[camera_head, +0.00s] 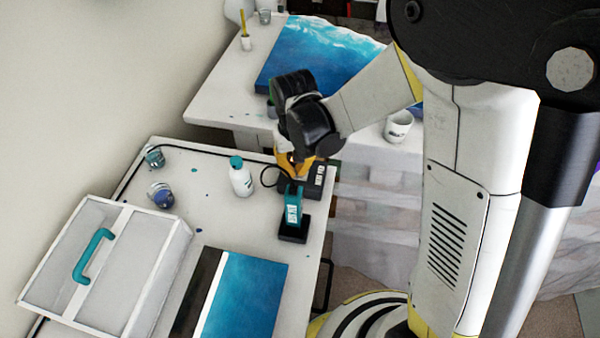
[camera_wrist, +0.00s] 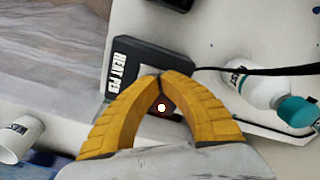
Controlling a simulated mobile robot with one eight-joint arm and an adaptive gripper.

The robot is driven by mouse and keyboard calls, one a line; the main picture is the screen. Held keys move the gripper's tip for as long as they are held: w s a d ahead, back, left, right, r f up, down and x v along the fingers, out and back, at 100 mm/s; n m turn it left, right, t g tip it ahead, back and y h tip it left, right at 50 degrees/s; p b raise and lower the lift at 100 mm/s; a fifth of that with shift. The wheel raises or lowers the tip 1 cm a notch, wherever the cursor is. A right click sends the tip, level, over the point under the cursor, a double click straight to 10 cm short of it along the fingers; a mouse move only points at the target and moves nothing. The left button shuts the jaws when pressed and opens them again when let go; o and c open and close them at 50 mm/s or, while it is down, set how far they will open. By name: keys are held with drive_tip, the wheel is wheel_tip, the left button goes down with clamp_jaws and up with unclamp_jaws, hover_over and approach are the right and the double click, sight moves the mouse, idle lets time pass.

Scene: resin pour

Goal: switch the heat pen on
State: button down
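A dark box lettered HEAT PEN (camera_wrist: 150,60) lies under my gripper in the wrist view; in the head view the box (camera_head: 317,178) is at the workbench's far right corner, partly hidden by my gripper. My gripper's (camera_wrist: 160,74) yellow fingers have their tips together, right over the box's near edge. A small light grey patch on the box shows by the tips; I cannot tell whether they touch it. A bright white spot with a reddish surround shows between the fingers. In the head view my gripper (camera_head: 297,165) is just above the box.
A teal tool (camera_head: 293,205) stands in a black holder in front of the box. A black cable (camera_wrist: 260,70) runs from the box. A white bottle (camera_head: 241,180) stands to the left. A white cup (camera_head: 398,126) is on the other table behind.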

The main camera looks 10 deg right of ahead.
drive_tip(key=shift+r, duration=0.1)
drive_tip(key=shift+r+p, duration=2.5)
drive_tip(key=shift+r, duration=0.9)
drive_tip(key=shift+d+r+b, duration=0.25)
drive_tip(key=shift+d+b, duration=0.05)
drive_tip(key=shift+b, duration=0.1)
drive_tip(key=s+d+r+m+t+b, duration=0.1)
drive_tip(key=s+d+r+t+b, duration=0.1)
drive_tip(key=s+d+t+b, duration=0.1)
drive_tip(key=s+d+r+m+t+b, duration=0.1)
drive_tip(key=s+d+r+t+b, duration=0.2)
drive_tip(key=s+d+b, duration=0.3)
drive_tip(key=s+d+t, duration=0.1)
drive_tip(key=s+d, duration=0.1)
drive_tip(key=d, duration=0.2)
drive_tip(key=shift+r, duration=0.25)
drive_tip(key=shift+w, duration=0.1)
